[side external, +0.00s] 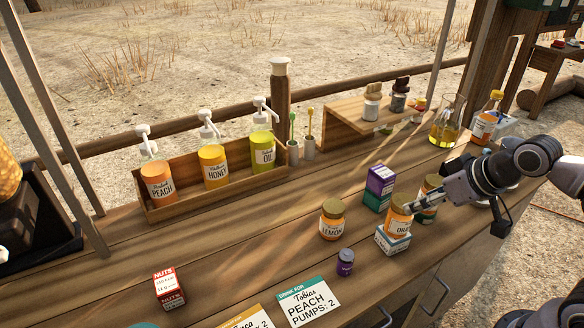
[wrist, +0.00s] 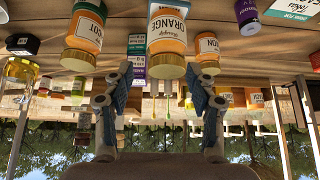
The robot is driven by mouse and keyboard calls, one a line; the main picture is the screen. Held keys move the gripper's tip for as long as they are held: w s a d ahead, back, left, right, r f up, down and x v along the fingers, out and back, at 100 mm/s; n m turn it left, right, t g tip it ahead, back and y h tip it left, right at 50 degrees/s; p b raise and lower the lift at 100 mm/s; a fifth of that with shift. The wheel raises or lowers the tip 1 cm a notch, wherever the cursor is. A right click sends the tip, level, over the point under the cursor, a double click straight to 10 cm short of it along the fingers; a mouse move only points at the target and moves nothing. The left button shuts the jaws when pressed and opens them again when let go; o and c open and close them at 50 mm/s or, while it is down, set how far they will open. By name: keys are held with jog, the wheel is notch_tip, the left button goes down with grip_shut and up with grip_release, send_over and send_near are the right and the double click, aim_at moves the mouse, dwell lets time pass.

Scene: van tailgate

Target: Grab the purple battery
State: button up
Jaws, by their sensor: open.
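A purple box (side external: 380,186) stands farther back, left of my gripper, and partly shows in the wrist view behind the orange jar. My gripper (side external: 420,207) is open and empty, beside the orange jar (side external: 398,222). In the upside-down wrist view its fingers (wrist: 157,92) are spread apart, away from the purple cylinder.
The orange jar sits on a small white-and-blue box (side external: 392,242). A lemon jar (side external: 332,222) stands left of it, and another jar (side external: 431,190) is close to my gripper. A pump-bottle rack (side external: 215,197) is behind.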

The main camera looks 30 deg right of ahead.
jog(key=n, duration=0.2)
jog(key=n+g, duration=0.7)
jog(key=n, duration=1.6)
send_over(347, 254)
jog(key=f, duration=0.2)
jog(key=shift+s+d+f, duration=0.15)
jog(key=shift+d+f, duration=0.05)
jog(key=shift+f, duration=0.1)
jog(key=shift+a+f+n, duration=0.1)
jog(key=shift+a+n, duration=0.2)
jog(key=shift+n, duration=0.2)
jog(key=shift+a+f+n, duration=0.15)
jog(key=shift+f+n, duration=0.15)
jog(key=shift+f, duration=0.1)
notch_tip(347, 254, down, 5)
jog(key=shift+r, duration=0.1)
jog(key=shift+w+d+f, duration=0.15)
jog(key=shift+f, duration=0.85)
jog(key=shift+w+d+f, duration=0.1)
jog(key=shift+d+f, duration=0.05)
jog(key=shift+f, duration=1.55)
